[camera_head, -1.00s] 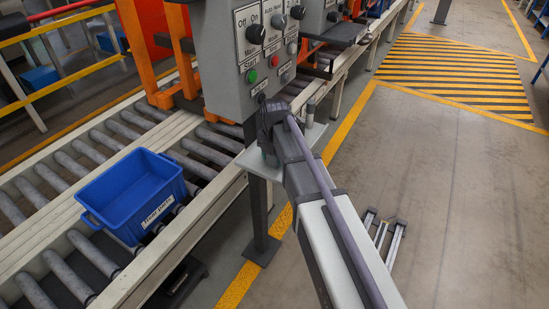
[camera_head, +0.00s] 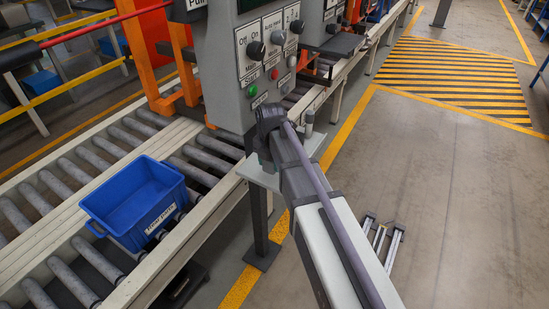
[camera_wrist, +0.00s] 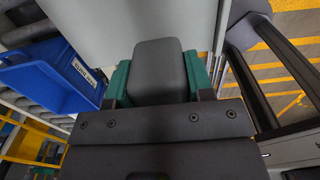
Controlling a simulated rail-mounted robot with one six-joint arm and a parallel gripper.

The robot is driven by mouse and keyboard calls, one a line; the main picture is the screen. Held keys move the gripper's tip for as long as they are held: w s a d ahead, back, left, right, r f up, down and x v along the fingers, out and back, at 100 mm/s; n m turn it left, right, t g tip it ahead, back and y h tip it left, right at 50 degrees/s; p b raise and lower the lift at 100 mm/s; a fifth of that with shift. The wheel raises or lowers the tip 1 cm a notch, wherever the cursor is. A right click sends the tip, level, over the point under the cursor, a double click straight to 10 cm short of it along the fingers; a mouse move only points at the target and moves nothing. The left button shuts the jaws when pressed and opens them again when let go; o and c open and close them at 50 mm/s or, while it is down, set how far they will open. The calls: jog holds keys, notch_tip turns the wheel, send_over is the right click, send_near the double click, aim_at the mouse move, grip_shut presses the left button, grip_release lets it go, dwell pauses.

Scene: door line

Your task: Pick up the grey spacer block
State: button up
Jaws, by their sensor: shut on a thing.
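The grey spacer block (camera_wrist: 158,68) shows in the wrist view as a dark grey, rounded block. It sits between the green fingers of my gripper (camera_wrist: 158,80), which is shut on it. Behind the block is a pale grey flat surface; I cannot tell whether the block touches it. In the head view my arm reaches to the small shelf plate (camera_head: 262,180) below the grey control panel (camera_head: 226,75). The block and fingers are hidden there.
A blue bin (camera_head: 125,208) with a label stands on the roller conveyor (camera_head: 68,178) left of my arm; it also shows in the wrist view (camera_wrist: 45,82). The panel has knobs and buttons close above my wrist. Open floor (camera_head: 460,200) lies to the right.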

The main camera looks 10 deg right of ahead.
jog(key=s+a, duration=1.1)
jog(key=shift+s, duration=0.2)
jog(key=shift+a+f, duration=0.1)
